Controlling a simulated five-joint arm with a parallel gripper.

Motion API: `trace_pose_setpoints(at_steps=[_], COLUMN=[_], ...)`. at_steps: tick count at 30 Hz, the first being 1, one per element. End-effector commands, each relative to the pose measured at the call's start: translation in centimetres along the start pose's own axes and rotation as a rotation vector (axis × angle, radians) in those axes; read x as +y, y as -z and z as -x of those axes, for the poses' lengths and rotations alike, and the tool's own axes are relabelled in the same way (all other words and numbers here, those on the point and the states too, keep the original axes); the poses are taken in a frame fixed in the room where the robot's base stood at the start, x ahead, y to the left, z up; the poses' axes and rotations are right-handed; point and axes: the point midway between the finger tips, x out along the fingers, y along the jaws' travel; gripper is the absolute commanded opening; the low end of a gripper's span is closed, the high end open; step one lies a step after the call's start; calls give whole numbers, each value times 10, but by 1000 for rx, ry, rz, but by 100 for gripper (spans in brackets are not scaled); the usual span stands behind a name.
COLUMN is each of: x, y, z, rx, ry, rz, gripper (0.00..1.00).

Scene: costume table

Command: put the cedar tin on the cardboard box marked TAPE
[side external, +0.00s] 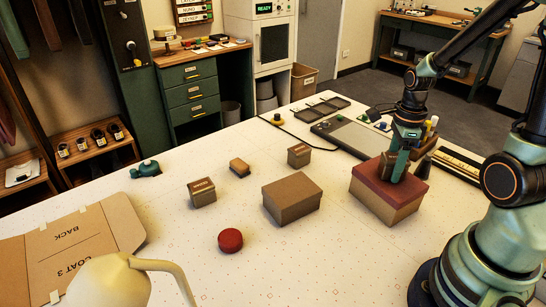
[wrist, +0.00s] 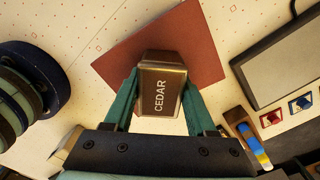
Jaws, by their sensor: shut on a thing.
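The cedar tin (wrist: 160,88) is a dark brown block labelled CEDAR, between the two green fingers of my gripper (wrist: 158,98) in the wrist view. My gripper is shut on it. In the side view my gripper (side external: 398,172) points down over a cardboard box with a dark red top (side external: 376,176); the tin is hard to make out there. The red top (wrist: 190,38) also shows behind the tin in the wrist view. I cannot tell whether the tin touches it. No TAPE marking is readable; small labelled boxes (side external: 202,194) and (side external: 299,155) stand further left.
A larger plain brown box (side external: 292,198), a small brown block (side external: 239,167), a red round tin (side external: 230,240) and a green object (side external: 146,169) stand on the white table. A grey device (side external: 345,136) lies behind the red-topped box. A cream lamp (side external: 110,280) is front left.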

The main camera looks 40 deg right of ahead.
Motion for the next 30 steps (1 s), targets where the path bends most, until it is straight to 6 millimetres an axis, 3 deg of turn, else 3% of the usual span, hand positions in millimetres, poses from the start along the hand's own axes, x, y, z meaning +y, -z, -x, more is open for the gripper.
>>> trace_pose_setpoints(at_steps=[2, 3, 5, 6, 19, 23, 30], x=[0, 0, 0, 0, -1, -1, -1], y=[0, 0, 0, 0, 0, 0, 0], z=[-2, -3, -2, -2, 6, 25, 76], rx=[0, 0, 0, 0, -1, -2, -2], ry=[-1, -1, 0, 0, 3, 7, 7], rz=[0, 0, 0, 0, 0, 0, 0], gripper=[0, 60, 83, 87, 87, 87, 87])
